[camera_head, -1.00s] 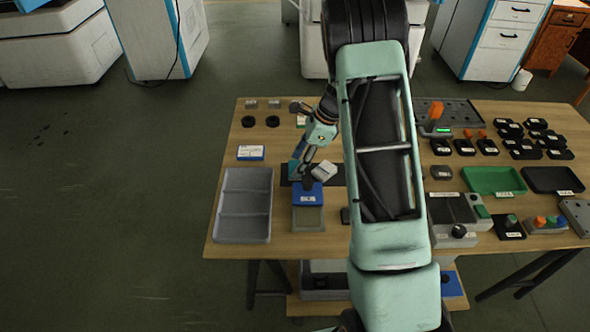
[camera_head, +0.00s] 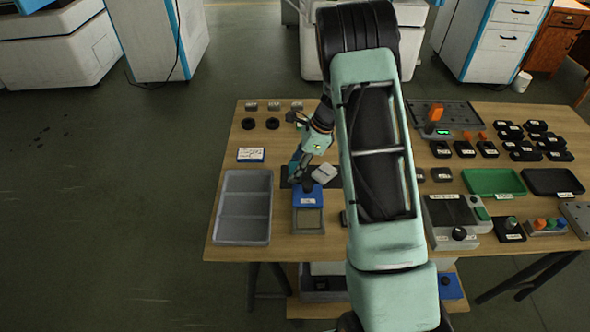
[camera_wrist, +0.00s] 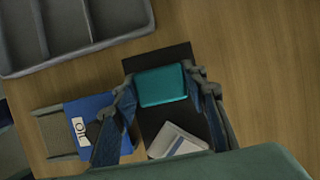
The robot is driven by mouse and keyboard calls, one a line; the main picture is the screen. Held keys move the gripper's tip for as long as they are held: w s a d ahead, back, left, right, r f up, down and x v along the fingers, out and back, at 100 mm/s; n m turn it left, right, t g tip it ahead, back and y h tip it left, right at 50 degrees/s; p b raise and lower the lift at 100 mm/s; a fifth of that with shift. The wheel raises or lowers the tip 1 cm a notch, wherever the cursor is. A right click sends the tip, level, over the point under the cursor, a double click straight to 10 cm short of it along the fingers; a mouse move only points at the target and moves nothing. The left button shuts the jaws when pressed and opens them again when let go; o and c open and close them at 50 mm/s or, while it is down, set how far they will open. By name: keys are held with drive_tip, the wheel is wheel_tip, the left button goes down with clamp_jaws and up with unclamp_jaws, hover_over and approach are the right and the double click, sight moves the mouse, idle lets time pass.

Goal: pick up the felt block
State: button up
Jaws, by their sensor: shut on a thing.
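A teal block (camera_wrist: 162,86), taken to be the felt block, lies between the fingers of my gripper (camera_wrist: 160,79) in the wrist view. The gripper is shut on it, one finger at each side, above a black mat (camera_wrist: 146,122). Whether the block is clear of the mat cannot be told. In the head view my gripper (camera_head: 298,174) is over the left part of the table, and the block is not clearly visible there.
A grey-white labelled block (camera_wrist: 178,142) lies on the mat, also seen in the head view (camera_head: 325,174). A grey divided tray (camera_head: 244,237) stands at left. Bare wood (camera_wrist: 262,80) lies to the right in the wrist view.

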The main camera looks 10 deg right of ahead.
drive_tip(key=shift+r, duration=0.7)
drive_tip(key=s+r, duration=1.1)
drive_tip(key=s, duration=0.3)
drive_tip(key=shift+d+r, duration=0.2)
drive_tip(key=shift+d, duration=0.25)
drive_tip(key=o, duration=0.6)
drive_tip(key=c, duration=0.5)
drive_tip(key=shift+o, duration=0.2)
